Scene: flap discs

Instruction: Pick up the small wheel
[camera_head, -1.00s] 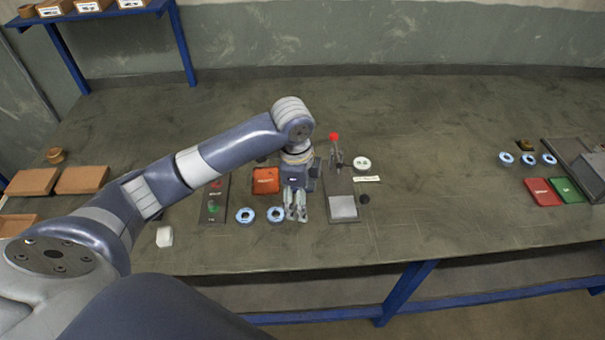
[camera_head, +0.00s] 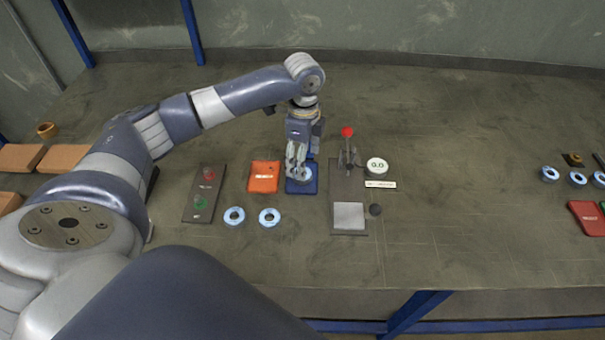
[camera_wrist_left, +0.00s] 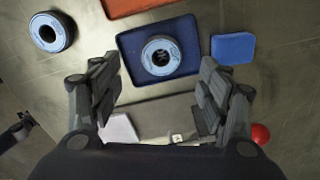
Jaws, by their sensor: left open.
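A small blue-and-white wheel (camera_wrist_left: 161,55) with a dark hub lies flat on a dark blue tray (camera_wrist_left: 125,43) in the left wrist view. In the head view the wheel (camera_head: 304,176) and tray (camera_head: 302,188) are partly hidden by my left gripper (camera_head: 297,170), which hangs above them. In the wrist view the left gripper's fingers (camera_wrist_left: 158,95) are spread wide and empty, with the wheel beyond the fingertips. Two similar wheels (camera_head: 234,217) (camera_head: 269,217) lie on the table in front. My right gripper is not in view.
An orange tray (camera_head: 264,177) stands left of the blue tray. A panel with red and green buttons (camera_head: 204,192) lies further left. A fixture with a red-knobbed lever (camera_head: 347,132) and a round 0.0 display (camera_head: 377,166) stand to the right. A blue block (camera_wrist_left: 233,48) lies beside the tray.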

